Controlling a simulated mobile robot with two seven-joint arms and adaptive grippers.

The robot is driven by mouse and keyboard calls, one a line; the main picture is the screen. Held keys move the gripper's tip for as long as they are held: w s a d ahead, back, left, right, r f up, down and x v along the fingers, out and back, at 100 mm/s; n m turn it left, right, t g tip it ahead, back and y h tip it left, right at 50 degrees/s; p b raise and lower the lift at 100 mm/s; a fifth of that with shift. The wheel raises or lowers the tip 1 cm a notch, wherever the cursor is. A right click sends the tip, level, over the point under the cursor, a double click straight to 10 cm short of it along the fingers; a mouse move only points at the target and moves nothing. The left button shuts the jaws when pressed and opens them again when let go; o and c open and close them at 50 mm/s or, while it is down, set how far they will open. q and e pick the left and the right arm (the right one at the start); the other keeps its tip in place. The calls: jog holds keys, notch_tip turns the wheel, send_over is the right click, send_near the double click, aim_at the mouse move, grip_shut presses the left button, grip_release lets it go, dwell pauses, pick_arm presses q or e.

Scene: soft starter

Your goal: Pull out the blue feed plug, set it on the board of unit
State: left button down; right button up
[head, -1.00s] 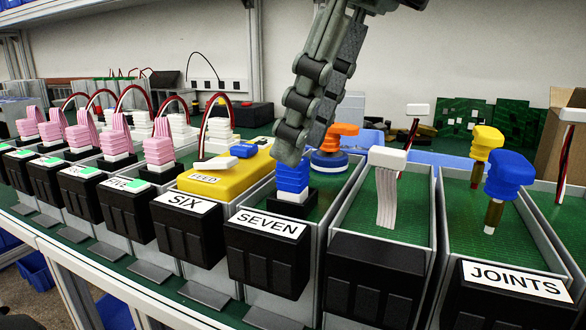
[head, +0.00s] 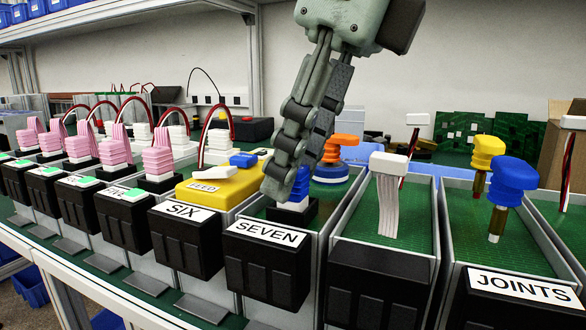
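The blue feed plug (head: 301,186) stands upright on its white and black socket on the board (head: 327,195) of the unit labelled SEVEN (head: 270,235). My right gripper (head: 290,178) reaches down over it from above. One finger is in front and to the left of the plug and covers part of it. The other finger is behind it. I cannot tell whether the fingers press on the plug. The unit labelled SIX (head: 184,210), just left, carries a yellow block marked FEED (head: 222,186) with a small blue piece and a white lever on top. My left gripper is not in view.
To the right are a bay with a white connector (head: 388,165) and the JOINTS bay (head: 518,287) with yellow and blue plugs. Several units with pink plugs (head: 113,152) line the left.

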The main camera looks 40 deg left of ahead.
jog(key=shift+c, duration=1.1)
grip_shut()
jog(key=shift+r, duration=0.2)
jog(key=shift+r+p, duration=1.5)
